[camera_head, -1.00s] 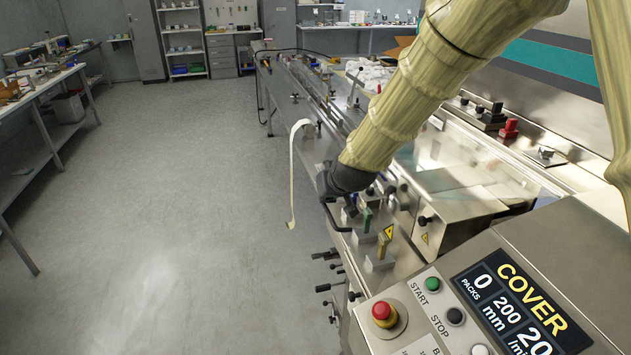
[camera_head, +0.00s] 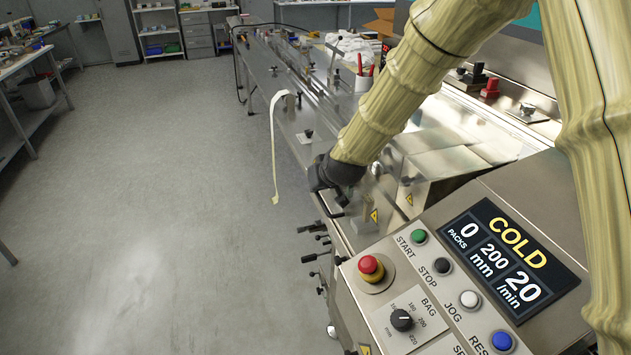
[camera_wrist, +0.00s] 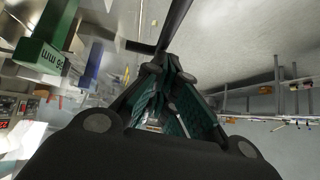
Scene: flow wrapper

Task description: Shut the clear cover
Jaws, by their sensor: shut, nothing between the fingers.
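The clear cover (camera_head: 440,150) is hard to make out in the head view; its see-through pane seems to lie low over the machine's bright metal bed, but its edges are unclear. My gripper (camera_head: 338,202) is at the machine's front edge, left of the cover, pointing down. Its fingers are shut and empty. In the wrist view the fingertips (camera_wrist: 165,108) are close together, and a dark bar (camera_wrist: 172,28) passes just beyond them. Whether they touch it cannot be told. The control panel display (camera_head: 508,255) reads COLD, 0 packs, 200 mm, 20 /min.
A red emergency stop (camera_head: 370,267) and several buttons are on the front panel. A cream strip (camera_head: 273,150) hangs off the machine's left side. Black lever handles (camera_head: 318,255) stick out below my gripper. The floor (camera_head: 150,210) to the left is clear.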

